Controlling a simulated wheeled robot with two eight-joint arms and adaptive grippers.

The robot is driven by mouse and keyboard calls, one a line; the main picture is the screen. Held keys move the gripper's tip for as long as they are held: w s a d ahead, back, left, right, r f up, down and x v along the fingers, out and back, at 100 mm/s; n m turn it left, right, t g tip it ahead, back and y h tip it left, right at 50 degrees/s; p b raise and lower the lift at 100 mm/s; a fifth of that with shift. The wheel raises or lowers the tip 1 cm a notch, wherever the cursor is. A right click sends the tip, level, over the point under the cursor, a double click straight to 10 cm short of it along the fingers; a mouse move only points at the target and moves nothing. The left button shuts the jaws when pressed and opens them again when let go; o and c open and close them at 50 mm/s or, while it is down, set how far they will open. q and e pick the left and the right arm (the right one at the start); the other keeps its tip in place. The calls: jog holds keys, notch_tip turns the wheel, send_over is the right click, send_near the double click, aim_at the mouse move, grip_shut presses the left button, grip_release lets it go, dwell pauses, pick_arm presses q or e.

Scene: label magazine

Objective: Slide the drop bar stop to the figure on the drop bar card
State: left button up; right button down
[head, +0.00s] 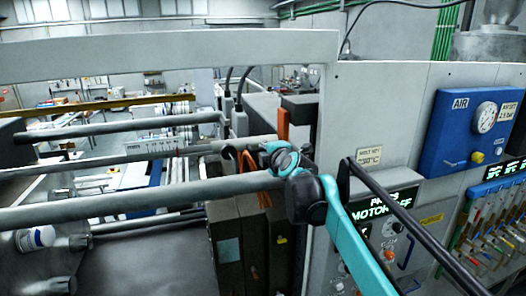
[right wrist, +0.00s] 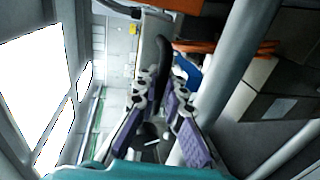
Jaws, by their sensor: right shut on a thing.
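My right gripper (head: 262,155), on the teal arm, is at the right end of the scaled bar (head: 205,148) in the head view. In the right wrist view, its purple-padded fingers (right wrist: 165,85) are closed around a dark rounded piece (right wrist: 165,58), which I take to be the drop bar stop. The fingers and wrist hide most of it. The bar carries a pale printed scale (head: 150,147) to the left of the gripper; its figures are too small to read. I cannot make out a drop bar card. My left gripper is not in view.
Thick grey bars (head: 130,200) run across in front of and behind the scaled bar. A grey upright frame (head: 325,120) stands right of the gripper. Orange cables (head: 250,170) hang close by. A control panel (head: 385,215) and a blue air panel (head: 460,130) are at right.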

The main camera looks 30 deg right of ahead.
jog(key=c, duration=1.6)
grip_release()
jog(key=shift+w+a, duration=0.25)
jog(key=shift+a, duration=0.9)
jog(key=shift+c, duration=0.2)
jog(key=shift+o, duration=0.2)
jog(key=shift+w+a, duration=0.1)
jog(key=shift+a, duration=0.25)
jog(key=shift+s+d, duration=0.35)
jog(key=shift+d, duration=0.45)
jog(key=v, duration=0.2)
jog(key=a+v, duration=0.1)
jog(key=v, duration=0.2)
send_near(256, 151)
jog(key=s, duration=0.1)
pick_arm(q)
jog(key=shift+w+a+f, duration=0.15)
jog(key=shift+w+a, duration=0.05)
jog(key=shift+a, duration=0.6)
pick_arm(e)
jog(key=shift+s+d+r, duration=0.2)
jog(key=shift+s+d, duration=0.05)
